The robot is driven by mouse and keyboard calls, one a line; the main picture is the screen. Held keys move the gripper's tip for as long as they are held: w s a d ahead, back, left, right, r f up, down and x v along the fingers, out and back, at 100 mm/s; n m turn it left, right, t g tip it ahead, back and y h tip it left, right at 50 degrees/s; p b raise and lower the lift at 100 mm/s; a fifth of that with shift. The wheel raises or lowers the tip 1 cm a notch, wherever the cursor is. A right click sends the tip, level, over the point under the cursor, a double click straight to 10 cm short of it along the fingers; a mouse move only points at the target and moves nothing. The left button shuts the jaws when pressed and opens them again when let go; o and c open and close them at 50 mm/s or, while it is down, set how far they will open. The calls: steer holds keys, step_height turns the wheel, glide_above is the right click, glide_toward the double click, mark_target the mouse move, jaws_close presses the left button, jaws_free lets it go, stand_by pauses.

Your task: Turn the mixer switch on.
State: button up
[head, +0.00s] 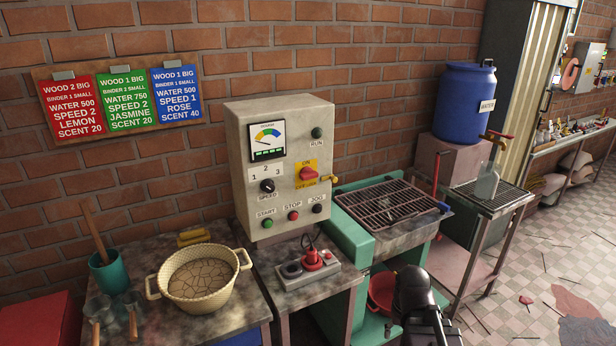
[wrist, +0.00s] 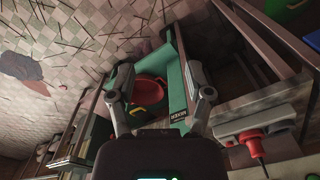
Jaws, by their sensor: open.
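The grey control box (head: 279,165) stands against the brick wall in the head view. Its front carries a red rotary switch (head: 308,174) on a yellow plate marked ON at the top; the lower lettering is too small to read surely. A green machine (head: 350,240) with a metal grate stands right of the box; its green side also shows in the wrist view (wrist: 178,85) with a dark label. My gripper (wrist: 162,95) is open and empty, its two fingers spread above the floor and green machine. It is low and right of the box, apart from the switch.
A power strip (head: 307,272) with a red plug sits below the box. A woven bowl (head: 197,281) stands on the left table. A red bowl (head: 381,290) is under the green machine. A blue barrel (head: 464,103) stands at right. Tiled floor at right is mostly open, with scattered sticks.

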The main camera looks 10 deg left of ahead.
steer(key=shift+o, duration=1.1)
steer(key=shift+w+a, duration=0.1)
steer(key=shift+w, duration=0.05)
steer(key=n+t+y+p, duration=0.3)
steer(key=n+t+y, duration=0.55)
steer(key=t, duration=0.65)
glide_toward(311, 177)
steer(key=shift+s+d+f+m+y, duration=0.15)
steer(key=shift+s+d+m+y, duration=0.3)
steer(key=shift+d, duration=0.1)
steer(key=shift+s+d+f+m+y, duration=0.2)
steer(key=shift+s+d+m+y, duration=0.1)
steer(key=shift+s+d+m, duration=0.2)
steer(key=shift+w, duration=0.1)
steer(key=x, duration=1.3)
steer(key=shift+w+a, duration=0.2)
steer(key=shift+w, duration=0.1)
